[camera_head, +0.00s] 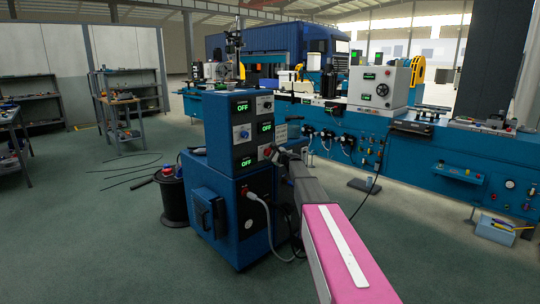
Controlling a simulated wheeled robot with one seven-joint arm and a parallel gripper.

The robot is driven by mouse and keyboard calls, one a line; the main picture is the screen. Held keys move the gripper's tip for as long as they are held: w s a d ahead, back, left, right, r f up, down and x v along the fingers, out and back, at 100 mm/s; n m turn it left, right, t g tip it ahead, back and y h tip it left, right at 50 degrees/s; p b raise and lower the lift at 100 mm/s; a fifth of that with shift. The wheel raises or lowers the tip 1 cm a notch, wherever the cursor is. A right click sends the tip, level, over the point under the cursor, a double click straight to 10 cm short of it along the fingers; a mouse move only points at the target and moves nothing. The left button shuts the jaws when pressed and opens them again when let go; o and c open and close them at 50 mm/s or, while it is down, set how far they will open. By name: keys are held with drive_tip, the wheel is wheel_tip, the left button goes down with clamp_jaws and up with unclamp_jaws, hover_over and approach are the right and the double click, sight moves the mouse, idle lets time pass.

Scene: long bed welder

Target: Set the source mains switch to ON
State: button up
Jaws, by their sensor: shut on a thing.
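The blue source cabinet (222,164) stands in the middle of the head view, with three rows of green displays and rotary knobs on its dark front panels. The top display (244,107), the middle display (266,127) and the bottom display (247,161) all read OFF. The labels are too small to read, so I cannot tell which knob is the mains switch. My gripper (276,154) is at the bottom row's red-tinged knob (268,151), to the right of the bottom display, and is shut on it. My gripper partly hides this knob.
A plug with a grey cable (252,197) is below. A black cable reel (172,197) stands left. The long blue welder bed (440,170) runs behind at right. Floor in front at left is clear.

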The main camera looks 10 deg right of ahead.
drive_tip(key=o, duration=0.9)
drive_tip(key=v, duration=1.1)
